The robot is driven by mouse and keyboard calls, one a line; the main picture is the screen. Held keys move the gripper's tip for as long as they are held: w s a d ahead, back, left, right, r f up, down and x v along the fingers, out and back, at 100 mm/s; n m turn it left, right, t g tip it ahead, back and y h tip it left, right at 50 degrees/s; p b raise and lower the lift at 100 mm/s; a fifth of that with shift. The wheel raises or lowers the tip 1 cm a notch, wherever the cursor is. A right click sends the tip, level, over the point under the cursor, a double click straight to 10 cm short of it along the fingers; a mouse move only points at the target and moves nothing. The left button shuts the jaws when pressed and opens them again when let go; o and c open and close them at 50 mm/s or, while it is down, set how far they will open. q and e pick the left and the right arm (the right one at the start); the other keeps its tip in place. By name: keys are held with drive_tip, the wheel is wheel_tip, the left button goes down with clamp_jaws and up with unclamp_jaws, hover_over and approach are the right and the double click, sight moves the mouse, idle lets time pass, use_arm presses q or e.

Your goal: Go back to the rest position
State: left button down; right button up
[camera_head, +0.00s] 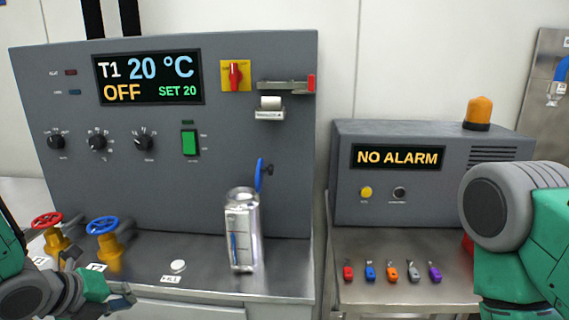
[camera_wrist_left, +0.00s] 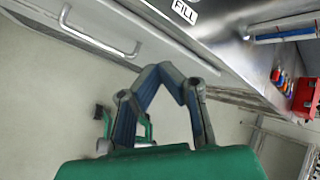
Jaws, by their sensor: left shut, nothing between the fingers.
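My left gripper (camera_head: 122,300) is at the lower left of the head view, low in front of the bench with the grey control panel. Its fingers meet at the tips in the left wrist view (camera_wrist_left: 170,68), with nothing between them. Below it in the wrist view are the floor and a cabinet front. My right arm fills the right edge of the head view, and its gripper is out of the picture.
A red valve (camera_head: 47,220), a blue valve (camera_head: 103,226) and a shiny cylinder (camera_head: 245,240) stand on the left bench. Several coloured small items (camera_head: 391,272) lie before the alarm box (camera_head: 420,205). A cabinet handle (camera_wrist_left: 95,35) sticks out near my left gripper.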

use_arm(q)
drive_tip(key=s+d+f+n+g+y+b, duration=0.1)
drive_tip(key=s+f+n+g+y+b, duration=0.2)
drive_tip(key=s+f+n, duration=2.3)
drive_tip(key=s+n+g+b, duration=0.1)
drive_tip(key=s+g, duration=0.1)
drive_tip(key=g, duration=0.2)
drive_tip(key=shift+s+d+f+n, duration=0.15)
drive_tip(key=shift+d+n, duration=0.1)
drive_tip(key=shift+n, duration=0.05)
use_arm(e)
drive_tip(key=f, duration=0.2)
drive_tip(key=a+f, duration=0.1)
drive_tip(key=f, duration=0.1)
use_arm(q)
drive_tip(key=shift+d, duration=0.3)
use_arm(e)
drive_tip(key=shift+d, duration=0.3)
